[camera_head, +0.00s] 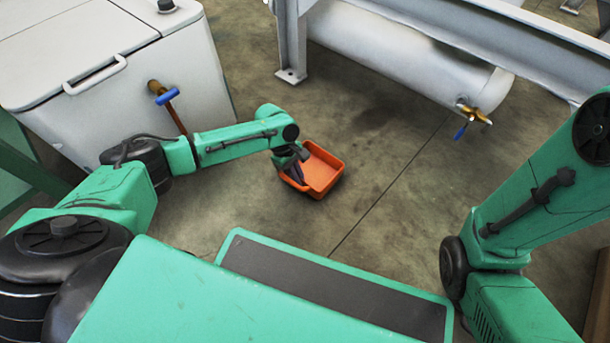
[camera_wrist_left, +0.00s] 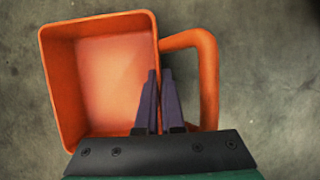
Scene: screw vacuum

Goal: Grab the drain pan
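The orange drain pan (camera_head: 323,172) is on or close to the concrete floor in front of me, its open side up. In the left wrist view the pan (camera_wrist_left: 105,80) fills the left half, with its looped handle (camera_wrist_left: 209,80) on the right. My left gripper (camera_head: 297,176) is at the pan's near left side. In the wrist view its two dark fingers (camera_wrist_left: 159,72) are close together, one on each side of the pan's wall beside the handle, with the wall between them. Their lower contact is partly hidden. My right gripper is outside the views.
A white tank (camera_head: 110,70) with a blue-handled valve (camera_head: 167,97) stands at the left. A grey cylinder (camera_head: 400,50) with a brass valve (camera_head: 473,110) hangs under a metal frame (camera_head: 291,40) at the back. The floor (camera_head: 400,150) right of the pan is clear.

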